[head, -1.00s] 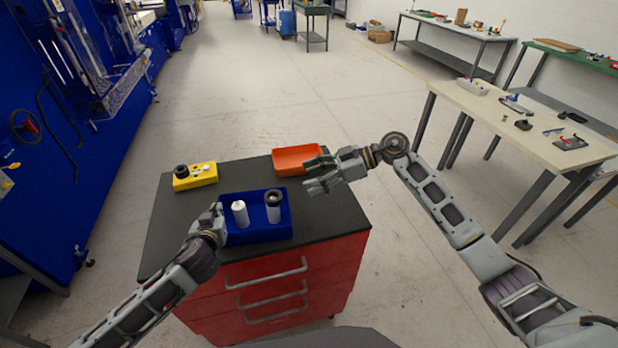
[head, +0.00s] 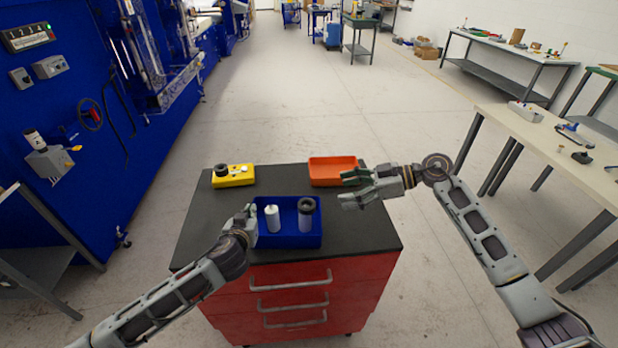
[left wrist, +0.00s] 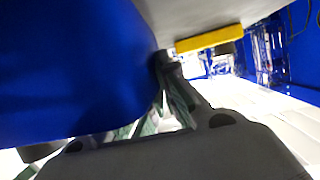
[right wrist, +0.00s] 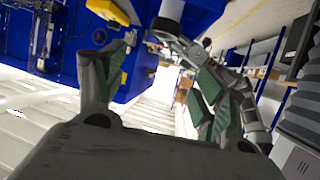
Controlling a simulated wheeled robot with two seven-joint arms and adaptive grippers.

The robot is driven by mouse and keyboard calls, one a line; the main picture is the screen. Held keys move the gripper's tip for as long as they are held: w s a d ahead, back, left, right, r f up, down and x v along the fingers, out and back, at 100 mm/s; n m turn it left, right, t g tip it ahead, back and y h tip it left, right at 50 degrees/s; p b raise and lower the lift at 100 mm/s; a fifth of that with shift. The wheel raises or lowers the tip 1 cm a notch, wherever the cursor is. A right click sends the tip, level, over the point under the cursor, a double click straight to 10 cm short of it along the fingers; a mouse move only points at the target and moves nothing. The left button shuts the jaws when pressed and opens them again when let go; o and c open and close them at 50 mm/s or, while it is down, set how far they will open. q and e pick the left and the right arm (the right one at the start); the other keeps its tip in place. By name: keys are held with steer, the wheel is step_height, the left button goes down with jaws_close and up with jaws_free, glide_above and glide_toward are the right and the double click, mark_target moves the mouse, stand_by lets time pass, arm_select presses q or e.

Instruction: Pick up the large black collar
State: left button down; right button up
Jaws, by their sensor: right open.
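A dark collar (head: 306,204) sits on top of a grey cylinder (head: 305,222), upright in the blue tray (head: 289,242). A second black ring (head: 222,170) sits at the left end of a yellow block (head: 240,176); I cannot tell which is the larger. My left gripper (head: 251,213) is at the tray's left edge, beside a white cylinder (head: 272,217). In the left wrist view the tray wall (left wrist: 70,65) hides part of its fingers. My right gripper (head: 352,189) is open and empty, right of the tray and above the bench; its spread fingers show in the right wrist view (right wrist: 155,95).
An orange bin (head: 334,171) stands at the back of the black bench top (head: 362,232), close behind my right gripper. The bench top is clear right of the tray. A cream table (head: 560,145) stands farther right, a blue machine wall (head: 60,110) at left.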

steer(key=shift+s+a+r+m+t+y, duration=0.4)
steer(key=shift+a+r+m+t, duration=0.7)
steer(key=shift+a+t, duration=2)
steer(key=shift+s+a+r+m+t+y, duration=0.15)
steer(key=shift+a+r+m+t+y, duration=0.45)
steer(key=shift+a+m+t, duration=1.7)
steer(key=s+f+m+t+h, duration=0.3)
steer(key=s+f+m+h, duration=0.5)
steer(key=h, duration=0.5)
steer(key=shift+s+d+f+m+t+h, duration=0.3)
steer(key=shift+s+f+h, duration=0.15)
steer(key=shift+s, duration=0.15)
steer(key=shift+w+a, duration=0.1)
glide_toward(306, 200)
steer(key=shift+w+a+f, duration=0.1)
steer(key=shift+w+f, duration=0.1)
steer(key=shift+w, duration=0.6)
steer(key=shift+w+f, duration=0.15)
steer(key=shift+w, duration=0.65)
steer(key=shift+w, duration=0.1)
steer(key=shift+w+a+f, duration=0.15)
steer(key=shift+w+f, duration=0.05)
steer(key=shift+w, duration=1.05)
steer(key=shift+w+a+f, duration=0.15)
steer(key=shift+w, duration=1.05)
steer(key=shift+c, duration=0.4)
